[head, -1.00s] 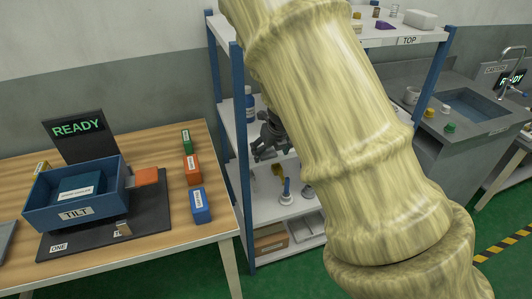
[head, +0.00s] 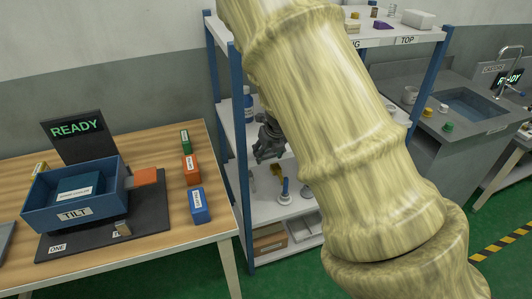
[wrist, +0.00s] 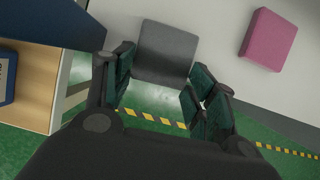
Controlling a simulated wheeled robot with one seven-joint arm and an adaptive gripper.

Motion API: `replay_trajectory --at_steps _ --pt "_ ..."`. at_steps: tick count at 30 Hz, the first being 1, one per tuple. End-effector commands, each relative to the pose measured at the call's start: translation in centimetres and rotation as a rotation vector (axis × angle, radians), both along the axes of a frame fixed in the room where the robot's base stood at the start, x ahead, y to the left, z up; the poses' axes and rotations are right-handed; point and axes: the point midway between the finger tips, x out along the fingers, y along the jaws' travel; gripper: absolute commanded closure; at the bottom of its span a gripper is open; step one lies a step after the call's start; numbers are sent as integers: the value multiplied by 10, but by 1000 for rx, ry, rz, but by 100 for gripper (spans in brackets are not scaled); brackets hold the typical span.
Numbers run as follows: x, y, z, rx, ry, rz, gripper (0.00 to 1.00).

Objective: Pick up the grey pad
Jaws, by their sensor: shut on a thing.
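The grey pad (wrist: 166,48) shows in the wrist view as a dark grey rounded square at the front edge of a pale shelf board. My gripper (wrist: 163,66) has one finger on each side of the pad and is shut on it. In the head view my gripper (head: 268,143) shows small beside the blue-posted shelf rack, partly behind my arm. I cannot make out the pad in the head view. Whether the pad still touches the shelf is unclear.
A pink block (wrist: 268,39) lies on the same board, right of the pad. A blue rack post (head: 241,160) stands close left of my gripper. A wooden table (head: 150,258) with a blue tilt tray (head: 45,211) stands left. Lower shelves hold several items.

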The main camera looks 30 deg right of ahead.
Motion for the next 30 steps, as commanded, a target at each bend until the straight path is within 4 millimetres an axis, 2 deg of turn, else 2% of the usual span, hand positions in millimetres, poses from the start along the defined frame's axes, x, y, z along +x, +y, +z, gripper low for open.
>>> replay_trajectory --at_steps 5,14,16,23,30 --pt "0 0 7 0 -1 -1 53" --pt "1 0 39 -1 -2 2 53" --pt "-12 3 33 1 1 -1 53" --pt "-49 11 36 0 0 -1 53" --pt "-102 24 42 -1 -1 -1 53"
